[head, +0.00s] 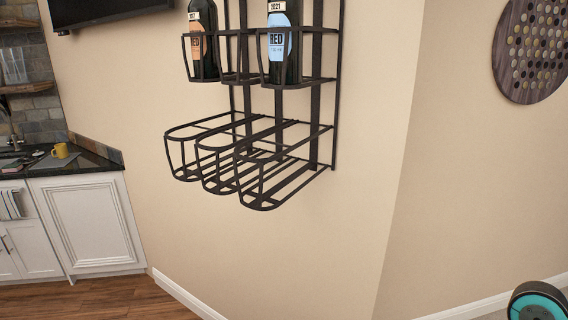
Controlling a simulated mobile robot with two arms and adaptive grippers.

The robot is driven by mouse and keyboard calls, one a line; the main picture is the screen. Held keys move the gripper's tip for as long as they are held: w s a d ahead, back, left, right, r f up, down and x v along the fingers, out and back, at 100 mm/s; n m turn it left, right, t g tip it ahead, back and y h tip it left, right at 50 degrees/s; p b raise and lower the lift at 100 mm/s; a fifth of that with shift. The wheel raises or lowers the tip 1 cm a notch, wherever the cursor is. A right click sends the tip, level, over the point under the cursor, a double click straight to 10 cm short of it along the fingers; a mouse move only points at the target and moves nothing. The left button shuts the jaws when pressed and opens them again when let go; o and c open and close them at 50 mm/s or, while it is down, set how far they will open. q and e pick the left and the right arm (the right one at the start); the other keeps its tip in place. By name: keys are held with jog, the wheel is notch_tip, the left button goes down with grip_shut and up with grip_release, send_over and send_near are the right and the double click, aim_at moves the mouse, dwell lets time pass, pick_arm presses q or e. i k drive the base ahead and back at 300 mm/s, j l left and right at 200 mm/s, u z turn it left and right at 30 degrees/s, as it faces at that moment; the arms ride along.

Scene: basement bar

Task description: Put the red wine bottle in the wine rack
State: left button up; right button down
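The black metal wine rack (322,100) is fixed to the beige wall in the upper middle of the head view. Its upper tier holds two dark bottles standing upright. The left bottle (203,40) has an orange label reading RED. The right bottle (280,45) has a blue label reading RED and a neck tag 2021. The middle slot between them looks empty. The lower tier has three empty basket slots (250,165). No loose bottle shows outside the rack. Neither of my grippers is in view.
A dark counter (85,160) with a yellow mug (60,150) and white cabinets (85,220) stands at the left. A round board (535,50) hangs at the upper right. A black and teal round object (538,300) is at the bottom right. The wall below the rack is bare.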

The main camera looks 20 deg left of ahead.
aim_at(193, 172)
jog(key=i+z, duration=0.4)
jog(key=i+j+z, duration=0.2)
jog(key=z, duration=0.2)
